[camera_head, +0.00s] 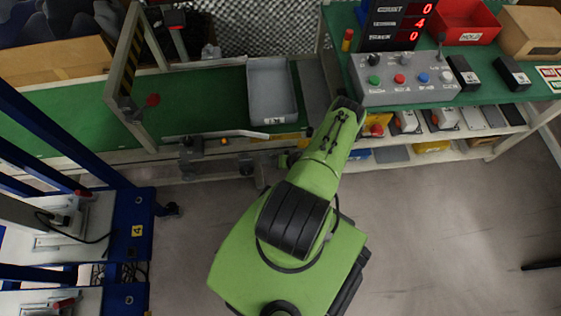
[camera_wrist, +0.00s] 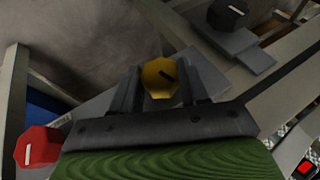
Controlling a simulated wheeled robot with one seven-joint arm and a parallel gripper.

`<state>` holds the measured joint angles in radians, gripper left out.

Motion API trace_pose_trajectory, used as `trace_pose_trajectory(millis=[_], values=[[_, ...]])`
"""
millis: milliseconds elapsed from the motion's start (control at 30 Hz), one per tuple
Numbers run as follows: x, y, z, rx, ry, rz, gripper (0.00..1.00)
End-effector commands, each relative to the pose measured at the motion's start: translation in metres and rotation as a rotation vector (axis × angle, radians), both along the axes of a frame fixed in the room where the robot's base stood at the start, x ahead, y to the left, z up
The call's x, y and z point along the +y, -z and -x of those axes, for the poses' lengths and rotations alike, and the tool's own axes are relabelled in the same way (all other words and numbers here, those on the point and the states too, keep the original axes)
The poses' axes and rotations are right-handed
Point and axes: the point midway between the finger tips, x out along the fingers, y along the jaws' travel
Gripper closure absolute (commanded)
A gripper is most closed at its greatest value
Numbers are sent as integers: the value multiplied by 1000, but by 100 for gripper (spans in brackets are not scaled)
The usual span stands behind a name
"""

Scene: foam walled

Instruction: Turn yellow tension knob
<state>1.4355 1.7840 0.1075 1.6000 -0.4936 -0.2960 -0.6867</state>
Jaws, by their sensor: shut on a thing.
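In the head view, my green arm reaches toward the shelf edge at the conveyor's right end. The gripper and the yellow knob are hidden there behind my arm.
A red knob (camera_wrist: 37,147) sits at the left and a black knob (camera_wrist: 228,14) at the upper right of the wrist view. A grey bin (camera_head: 271,90) stands on the green conveyor (camera_head: 205,100). A control box (camera_head: 410,80) with several buttons is on the right table.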

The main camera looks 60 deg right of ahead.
Motion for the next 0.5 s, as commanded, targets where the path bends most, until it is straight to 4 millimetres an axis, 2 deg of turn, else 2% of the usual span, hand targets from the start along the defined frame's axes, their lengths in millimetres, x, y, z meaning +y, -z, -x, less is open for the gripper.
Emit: trace_pose_trajectory(millis=[500], values=[[-3,4,4,-276,2,-239,86]])
